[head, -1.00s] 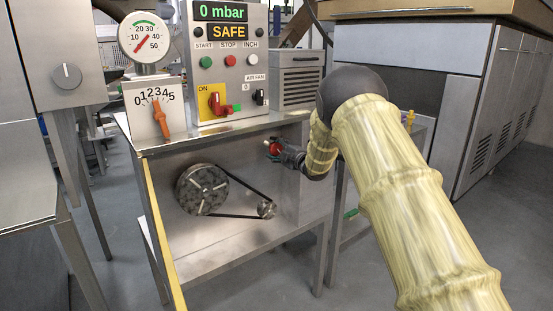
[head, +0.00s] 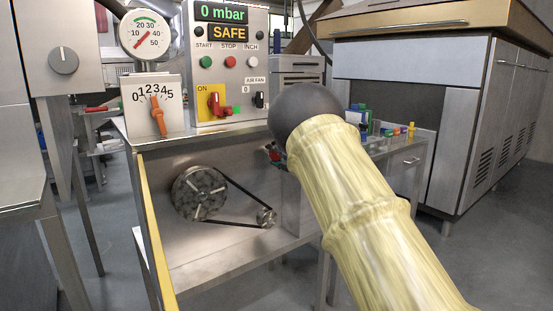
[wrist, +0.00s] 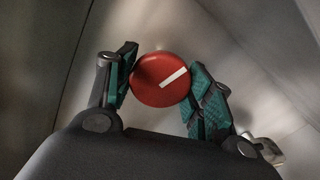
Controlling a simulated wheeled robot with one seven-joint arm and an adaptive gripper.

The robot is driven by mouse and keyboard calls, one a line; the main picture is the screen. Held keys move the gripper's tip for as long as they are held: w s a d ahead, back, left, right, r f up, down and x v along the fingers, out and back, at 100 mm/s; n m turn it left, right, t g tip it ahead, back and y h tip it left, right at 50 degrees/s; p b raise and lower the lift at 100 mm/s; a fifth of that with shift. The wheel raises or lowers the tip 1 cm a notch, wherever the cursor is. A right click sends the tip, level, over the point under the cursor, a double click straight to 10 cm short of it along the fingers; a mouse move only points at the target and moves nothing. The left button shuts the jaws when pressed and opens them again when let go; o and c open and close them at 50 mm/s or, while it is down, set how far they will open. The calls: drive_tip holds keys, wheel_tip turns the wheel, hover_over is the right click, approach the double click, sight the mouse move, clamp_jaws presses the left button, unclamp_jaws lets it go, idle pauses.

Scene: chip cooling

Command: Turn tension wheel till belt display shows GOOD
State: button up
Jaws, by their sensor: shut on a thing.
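The red tension wheel (wrist: 158,79) with a white mark shows between the fingers of my gripper (wrist: 160,85) in the wrist view. The fingers are shut on it from both sides. The white mark slants up to the right. In the head view my arm hides most of the wheel and gripper; only a bit of red (head: 274,154) shows. The belt (head: 240,192) runs from a large pulley (head: 200,192) to a small pulley (head: 266,217) inside the steel cabinet. I see no belt display reading GOOD; it may be hidden.
A control panel (head: 228,60) above the cabinet reads 0 mbar and SAFE. A gauge (head: 144,38) and an orange pointer dial (head: 157,118) stand to its left. A side table (head: 405,150) with small coloured items is behind my arm. A yellow strip (head: 155,230) edges the cabinet.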

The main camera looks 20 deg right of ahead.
drive_tip(key=shift+f, duration=0.1)
idle(0.3)
drive_tip(key=o, duration=1)
drive_tip(key=shift+o, duration=0.2)
drive_tip(key=v, duration=1.2)
